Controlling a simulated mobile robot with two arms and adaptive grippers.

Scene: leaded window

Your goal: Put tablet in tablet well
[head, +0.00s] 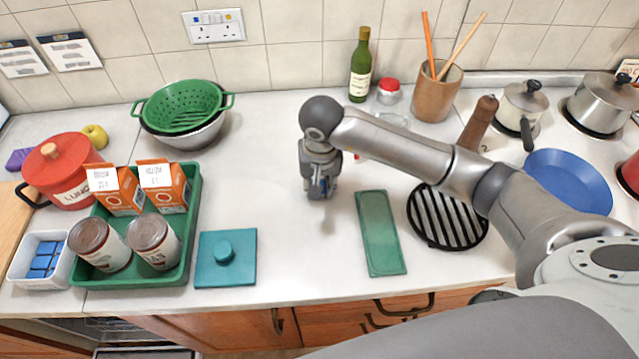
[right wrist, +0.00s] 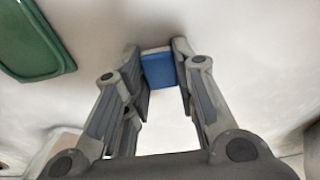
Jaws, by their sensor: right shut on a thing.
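My right gripper (head: 320,190) is over the middle of the worktop, pointing down. In the right wrist view the fingers (right wrist: 158,66) are shut on a blue tablet (right wrist: 157,70) with a pale edge. The tablet is hard to make out in the head view. Several more blue tablets (head: 42,262) lie in a white tub (head: 20,268) at the far left. I cannot make out a tablet well for certain; an open appliance (head: 135,330) shows partly below the worktop's front edge. My left gripper is not in view.
A green tray (head: 188,245) holds cans and orange cartons. A teal square with a knob (head: 225,270) and a long green dish (head: 380,235) lie near the front. A black grill rack (head: 440,230) is on the right. White worktop around the gripper is clear.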

